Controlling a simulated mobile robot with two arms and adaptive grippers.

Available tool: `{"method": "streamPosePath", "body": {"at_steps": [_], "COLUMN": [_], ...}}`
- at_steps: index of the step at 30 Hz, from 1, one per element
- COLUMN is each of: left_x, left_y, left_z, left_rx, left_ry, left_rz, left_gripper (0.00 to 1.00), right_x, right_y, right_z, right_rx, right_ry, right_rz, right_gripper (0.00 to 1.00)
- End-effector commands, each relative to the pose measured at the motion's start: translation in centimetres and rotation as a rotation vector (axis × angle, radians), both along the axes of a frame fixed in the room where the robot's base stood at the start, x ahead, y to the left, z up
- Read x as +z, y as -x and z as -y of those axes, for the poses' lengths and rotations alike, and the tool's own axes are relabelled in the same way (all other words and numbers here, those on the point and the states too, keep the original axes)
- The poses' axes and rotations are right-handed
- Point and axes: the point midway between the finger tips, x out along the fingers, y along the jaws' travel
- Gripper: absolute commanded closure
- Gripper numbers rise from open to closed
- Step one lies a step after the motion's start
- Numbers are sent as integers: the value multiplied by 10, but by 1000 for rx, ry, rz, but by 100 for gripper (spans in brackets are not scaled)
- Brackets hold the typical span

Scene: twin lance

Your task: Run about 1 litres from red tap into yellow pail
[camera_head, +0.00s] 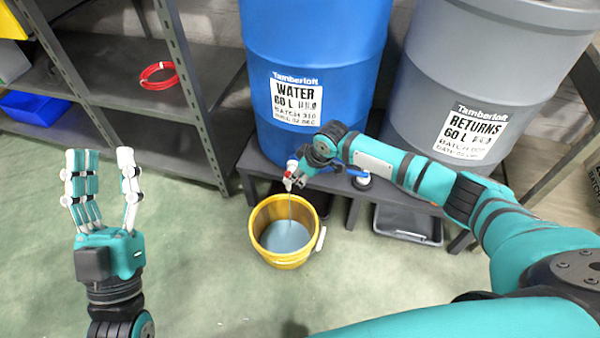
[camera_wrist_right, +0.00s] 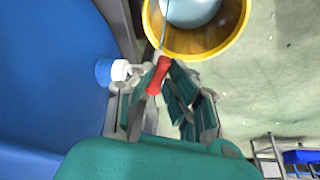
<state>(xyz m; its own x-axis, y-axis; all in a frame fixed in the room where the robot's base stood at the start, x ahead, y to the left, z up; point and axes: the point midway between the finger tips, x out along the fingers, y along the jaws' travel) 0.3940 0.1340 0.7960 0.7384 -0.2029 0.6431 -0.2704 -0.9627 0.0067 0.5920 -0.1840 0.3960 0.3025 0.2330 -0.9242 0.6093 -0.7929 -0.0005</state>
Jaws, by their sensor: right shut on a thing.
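The red tap (camera_head: 289,175) sits low on the front of the blue water barrel (camera_head: 315,50); its red handle also shows in the right wrist view (camera_wrist_right: 158,76). My right gripper (camera_head: 298,178) is shut on the red tap handle. A thin stream runs from the tap into the yellow pail (camera_head: 262,247), which stands upright on the floor below. Bluish-grey liquid (camera_head: 286,237) covers the pail's bottom; its exact depth I cannot tell. The stream and pail also show in the right wrist view (camera_wrist_right: 222,47). My left gripper (camera_head: 102,165) is raised, open and empty, left of the pail.
A grey returns barrel (camera_head: 480,70) stands right of the blue one on a dark bench (camera_head: 262,163). A grey tray (camera_head: 407,222) lies under the bench. Shelving at left holds a red hose coil (camera_head: 158,75) and blue bin (camera_head: 36,107). The green floor around the pail is clear.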

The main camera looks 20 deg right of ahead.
Motion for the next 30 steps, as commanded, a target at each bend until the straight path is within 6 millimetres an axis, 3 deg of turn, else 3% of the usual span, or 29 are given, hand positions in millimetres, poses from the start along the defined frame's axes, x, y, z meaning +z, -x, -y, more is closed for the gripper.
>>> {"method": "streamPosePath", "body": {"at_steps": [5,13,14,19,30], "left_x": [-11,-12,-12,-12,-11], "left_y": [-9,-10,-10,-10,-9], "left_z": [1,1,1,1,1], "left_rx": [4,4,4,4,4], "left_ry": [-24,-25,-25,-25,-23], "left_rz": [-82,-85,-85,-85,-82], "left_gripper": [60,60,60,60,60], "right_x": [0,-1,-1,-1,7], "right_y": [0,0,0,0,1], "right_z": [1,1,1,1,3], "right_rx": [24,25,25,25,25], "right_ry": [0,0,0,0,0], "right_rz": [-1,-1,-1,0,1], "right_gripper": [100,100,85,63,63]}}
